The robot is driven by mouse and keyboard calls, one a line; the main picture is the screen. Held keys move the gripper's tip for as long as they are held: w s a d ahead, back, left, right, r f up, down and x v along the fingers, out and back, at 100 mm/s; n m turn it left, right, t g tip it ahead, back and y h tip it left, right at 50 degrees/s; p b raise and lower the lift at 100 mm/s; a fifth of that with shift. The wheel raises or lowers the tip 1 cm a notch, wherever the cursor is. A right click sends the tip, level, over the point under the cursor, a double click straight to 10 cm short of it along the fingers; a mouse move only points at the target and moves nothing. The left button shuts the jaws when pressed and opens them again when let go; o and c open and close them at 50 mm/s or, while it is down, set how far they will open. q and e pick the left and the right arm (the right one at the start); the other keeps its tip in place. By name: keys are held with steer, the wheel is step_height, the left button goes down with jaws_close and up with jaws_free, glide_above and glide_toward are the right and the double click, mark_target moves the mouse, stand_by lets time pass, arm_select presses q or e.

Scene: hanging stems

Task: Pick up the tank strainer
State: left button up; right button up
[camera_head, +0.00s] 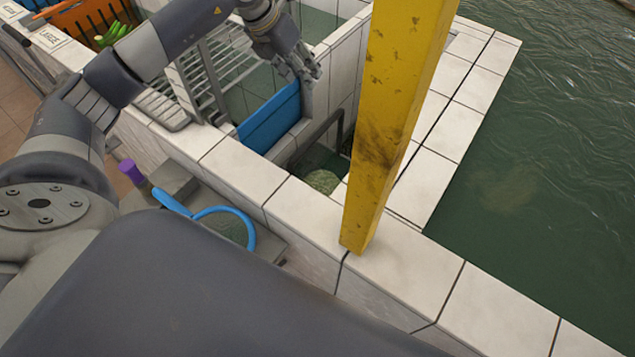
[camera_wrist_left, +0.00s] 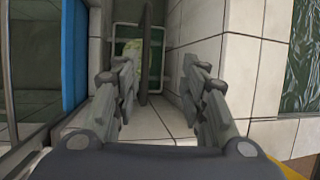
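What looks like the tank strainer sits low in a narrow tiled compartment: a dark bar like a handle (camera_head: 325,127) arches over a yellow-green mass (camera_head: 322,181). The yellow post hides part of this compartment in the head view. My left gripper (camera_head: 309,78) is above and behind it, beside the blue panel. In the left wrist view, its fingers (camera_wrist_left: 160,75) are apart, with nothing between them. My right gripper is not in view.
A yellow post (camera_head: 395,120) stands on the tiled wall close to the compartment. A blue panel (camera_head: 270,117) borders it at left, with a metal rack (camera_head: 205,80) beyond. A blue-rimmed mesh (camera_head: 228,225) lies at lower left. Open water (camera_head: 540,180) fills the right.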

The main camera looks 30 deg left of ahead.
arm_select(q)
steer(key=b, duration=1.1)
glide_toward(317, 133)
steer(key=x, duration=0.4)
steer(key=shift+w+d, duration=0.1)
steer(key=shift+d, duration=0.1)
steer(key=p+x, duration=0.1)
steer(key=x, duration=0.4)
steer(key=shift+w+a+f+p, duration=0.15)
steer(key=shift+f+p, duration=0.15)
steer(key=shift+f, duration=0.25)
steer(key=shift+r, duration=0.1)
jaws_close()
